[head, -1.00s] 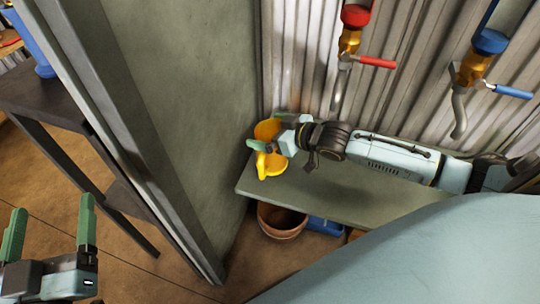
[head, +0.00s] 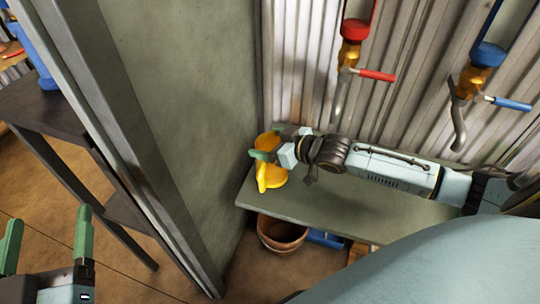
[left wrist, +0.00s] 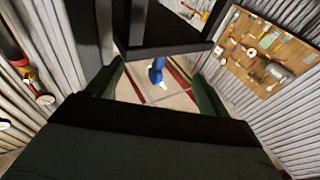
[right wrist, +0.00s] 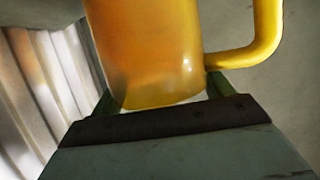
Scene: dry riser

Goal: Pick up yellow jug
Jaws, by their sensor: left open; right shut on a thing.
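The yellow jug (head: 270,178) is at the left end of the narrow grey-green shelf (head: 345,208) in the head view. My right gripper (head: 266,157) is shut on it, with the arm reaching in from the right and hiding part of the jug. In the right wrist view the jug (right wrist: 150,55) fills the space between the green fingers, its handle to the right. I cannot tell whether the jug touches the shelf or is just above it. My left gripper (head: 47,232) is open and empty at the lower left, far from the jug.
A terracotta pot (head: 282,234) and a blue item (head: 327,239) are below the shelf. Red (head: 377,75) and blue (head: 513,103) valve handles stick out from the corrugated wall above. A grey-green partition (head: 190,100) stands left of the shelf, with a dark table (head: 45,108) beyond.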

